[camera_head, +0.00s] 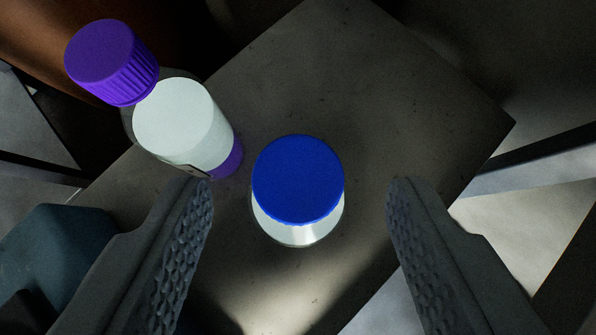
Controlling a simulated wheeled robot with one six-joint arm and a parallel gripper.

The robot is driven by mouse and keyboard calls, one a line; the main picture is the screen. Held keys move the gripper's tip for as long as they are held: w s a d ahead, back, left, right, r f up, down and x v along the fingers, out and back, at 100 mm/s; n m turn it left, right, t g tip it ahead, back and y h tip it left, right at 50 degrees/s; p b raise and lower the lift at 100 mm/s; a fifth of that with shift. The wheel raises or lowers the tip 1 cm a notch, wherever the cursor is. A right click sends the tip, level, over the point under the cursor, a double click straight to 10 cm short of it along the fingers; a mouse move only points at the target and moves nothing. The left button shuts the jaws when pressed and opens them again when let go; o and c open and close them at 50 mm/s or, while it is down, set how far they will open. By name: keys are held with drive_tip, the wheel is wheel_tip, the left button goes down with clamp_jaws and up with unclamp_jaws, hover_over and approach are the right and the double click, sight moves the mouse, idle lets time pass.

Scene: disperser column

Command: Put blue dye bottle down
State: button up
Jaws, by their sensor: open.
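A bottle with a blue cap, the blue dye bottle (298,180), stands upright on a dark grey square surface (400,90), seen almost straight from above. Its white body shows just below the cap. My gripper (298,190) is open, with one textured finger to the left of the bottle and one to the right. There is a clear gap between each finger and the bottle, so neither touches it. The bottle's base is mostly hidden beneath its cap and body.
A white bottle with a purple cap (185,118) stands close by at the upper left, near the left fingertip. The surface is bare towards the upper right. Its edge runs down the right side, with a lighter floor (540,205) beyond.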

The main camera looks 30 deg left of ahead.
sight(299, 190)
drive_tip(key=shift+x, duration=2.65)
drive_tip(key=shift+r, duration=0.15)
drive_tip(key=shift+c, duration=0.4)
clamp_jaws()
